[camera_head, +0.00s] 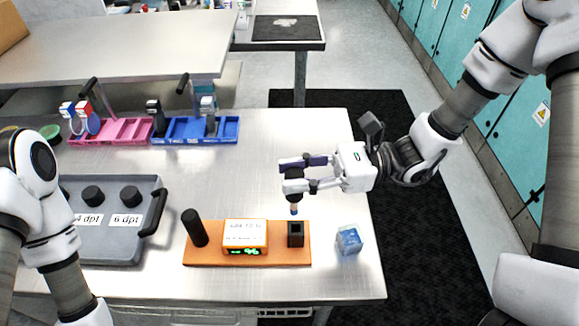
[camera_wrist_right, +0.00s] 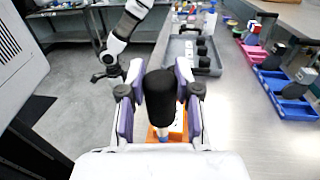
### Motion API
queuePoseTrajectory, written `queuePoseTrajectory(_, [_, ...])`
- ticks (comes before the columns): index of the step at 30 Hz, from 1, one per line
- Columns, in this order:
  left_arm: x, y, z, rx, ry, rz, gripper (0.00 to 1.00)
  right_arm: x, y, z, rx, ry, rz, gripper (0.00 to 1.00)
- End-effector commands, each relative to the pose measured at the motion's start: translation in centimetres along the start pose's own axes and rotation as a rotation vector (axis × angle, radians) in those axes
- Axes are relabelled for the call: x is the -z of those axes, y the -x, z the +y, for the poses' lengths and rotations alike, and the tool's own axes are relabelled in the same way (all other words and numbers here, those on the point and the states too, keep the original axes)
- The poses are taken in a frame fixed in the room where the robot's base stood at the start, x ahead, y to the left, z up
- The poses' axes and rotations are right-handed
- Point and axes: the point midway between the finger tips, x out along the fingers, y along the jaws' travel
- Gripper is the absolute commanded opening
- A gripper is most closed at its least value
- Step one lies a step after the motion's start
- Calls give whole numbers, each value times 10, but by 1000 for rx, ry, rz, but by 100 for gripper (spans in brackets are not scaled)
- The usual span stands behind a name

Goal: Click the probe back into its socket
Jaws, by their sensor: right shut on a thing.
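The probe (camera_head: 294,200) has a black body and a blue-white tip. It hangs roughly upright, tip down, just above the black socket (camera_head: 295,236), with a small gap visible. The socket stands at the right end of the orange base (camera_head: 272,257), beside a meter (camera_head: 245,236) with a green display. My right gripper (camera_head: 296,173) is shut on the probe; in the wrist view the black probe body (camera_wrist_right: 160,97) fills the space between the purple pads. My left gripper (camera_wrist_right: 107,72) shows small in the wrist view, away from the base; its opening is unclear.
A black cylinder (camera_head: 195,228) stands at the base's left end. A clear blue cube (camera_head: 348,240) sits to the right. A grey tray (camera_head: 85,239) with black-knobbed items lies left. Pink (camera_head: 112,133) and blue (camera_head: 175,131) racks stand behind. The table between is clear.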

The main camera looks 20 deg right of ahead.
Motion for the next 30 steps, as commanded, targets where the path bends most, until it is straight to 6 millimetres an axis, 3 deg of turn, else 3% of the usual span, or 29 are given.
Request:
queuePoseTrajectory(15, [0,-39,0,0,0,-1,66,47,0,0,0,0,0,0])
queuePoseTrajectory(30, [0,-39,0,0,0,0,66,48,0,0,0,0,0,0])
